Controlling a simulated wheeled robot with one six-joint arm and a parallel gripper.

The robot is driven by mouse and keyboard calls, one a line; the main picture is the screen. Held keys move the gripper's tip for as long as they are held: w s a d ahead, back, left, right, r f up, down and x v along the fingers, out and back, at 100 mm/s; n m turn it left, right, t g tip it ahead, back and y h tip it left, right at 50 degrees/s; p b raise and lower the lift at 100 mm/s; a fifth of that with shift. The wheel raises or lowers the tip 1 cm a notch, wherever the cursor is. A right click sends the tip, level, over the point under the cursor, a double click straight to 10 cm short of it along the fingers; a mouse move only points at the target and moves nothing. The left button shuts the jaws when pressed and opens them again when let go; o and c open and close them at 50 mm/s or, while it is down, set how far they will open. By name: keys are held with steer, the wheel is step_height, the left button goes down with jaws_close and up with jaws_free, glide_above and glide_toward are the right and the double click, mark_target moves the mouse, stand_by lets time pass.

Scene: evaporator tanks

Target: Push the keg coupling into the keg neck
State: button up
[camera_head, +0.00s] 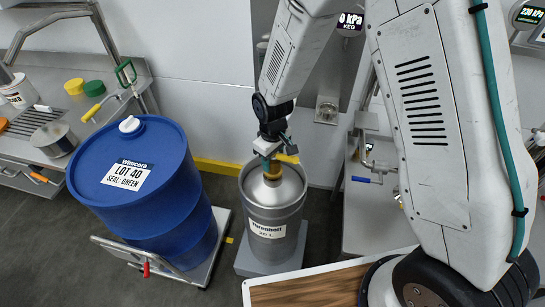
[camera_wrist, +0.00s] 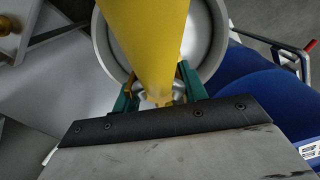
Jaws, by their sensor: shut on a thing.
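The silver keg (camera_head: 273,215), labelled "Threnholl 20 L", stands upright on a low grey base. The keg coupling (camera_head: 273,175), with a yellow-brown body and a yellow handle, is upright over the middle of the keg's top. My gripper (camera_head: 271,160) is above the keg and shut on the coupling. In the wrist view the green fingers of my gripper (camera_wrist: 158,92) are on either side of the coupling, and its yellow handle (camera_wrist: 155,40) crosses the view over the keg's round rim (camera_wrist: 217,50). The keg neck is hidden under the coupling, so I cannot tell how deep it sits.
A blue drum (camera_head: 150,200) labelled "LOT 40" stands on a trolley (camera_head: 215,262) left of the keg. A display (camera_head: 350,22) reads "0 kPa KEG". A steel bench (camera_head: 375,215) is at the right, and a wood-topped surface (camera_head: 310,288) is in front.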

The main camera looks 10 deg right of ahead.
steer(key=shift+f, duration=0.25)
steer(key=shift+f, duration=0.35)
steer(key=shift+f, duration=0.25)
steer(key=o, duration=1.4)
steer(key=shift+o, duration=0.2)
steer(key=shift+r, duration=3.55)
